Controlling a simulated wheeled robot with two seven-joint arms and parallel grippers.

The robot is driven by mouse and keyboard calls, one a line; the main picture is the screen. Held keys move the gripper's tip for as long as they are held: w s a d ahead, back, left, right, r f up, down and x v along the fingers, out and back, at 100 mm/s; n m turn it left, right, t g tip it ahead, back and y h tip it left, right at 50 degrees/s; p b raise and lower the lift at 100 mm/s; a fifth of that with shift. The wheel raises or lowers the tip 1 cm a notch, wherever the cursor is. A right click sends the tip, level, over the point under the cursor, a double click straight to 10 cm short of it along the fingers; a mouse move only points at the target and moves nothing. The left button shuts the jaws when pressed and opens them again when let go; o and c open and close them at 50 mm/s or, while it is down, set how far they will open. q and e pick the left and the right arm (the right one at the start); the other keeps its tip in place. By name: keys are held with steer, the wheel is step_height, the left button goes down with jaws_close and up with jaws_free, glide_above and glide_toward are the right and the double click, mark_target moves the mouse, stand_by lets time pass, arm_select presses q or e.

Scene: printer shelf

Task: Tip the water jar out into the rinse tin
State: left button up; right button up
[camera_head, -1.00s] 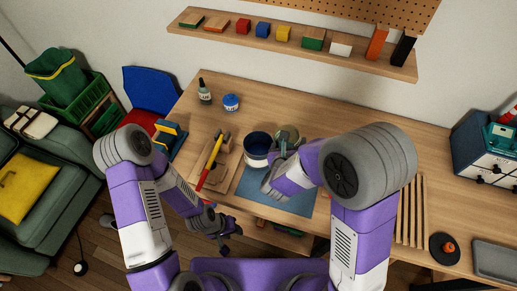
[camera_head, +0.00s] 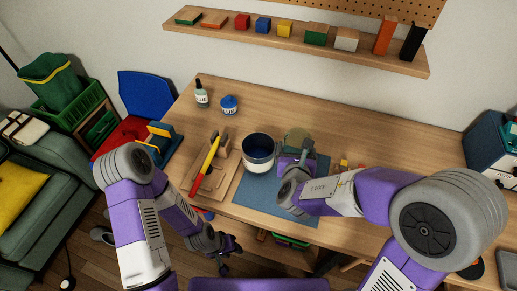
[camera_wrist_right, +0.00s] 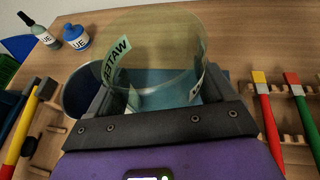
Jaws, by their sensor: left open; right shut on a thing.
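The water jar (camera_head: 298,140) is clear, faintly yellow-green glass; its label shows through the glass in the right wrist view (camera_wrist_right: 165,45). My right gripper (camera_head: 295,160) is shut on it, just right of the rinse tin. The jar looks about upright; whether it touches the mat, and its water level, I cannot tell. The rinse tin (camera_head: 258,155) is round, dark blue and white, and stands open on the blue mat (camera_head: 258,192). In the right wrist view the tin (camera_wrist_right: 78,92) is partly behind the jar. My left gripper (camera_head: 228,252) is open and empty, low before the table's front edge.
A glue bottle (camera_head: 201,95) and a blue pot (camera_head: 229,105) stand behind. Brushes on a rack (camera_wrist_right: 265,115) lie right of the jar. The table's back middle is clear.

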mark_target(298, 133)
stand_by(0.4)
step_height(298, 133, up, 5)
steer(key=p, duration=0.4)
steer(key=shift+r, duration=0.1)
stand_by(0.3)
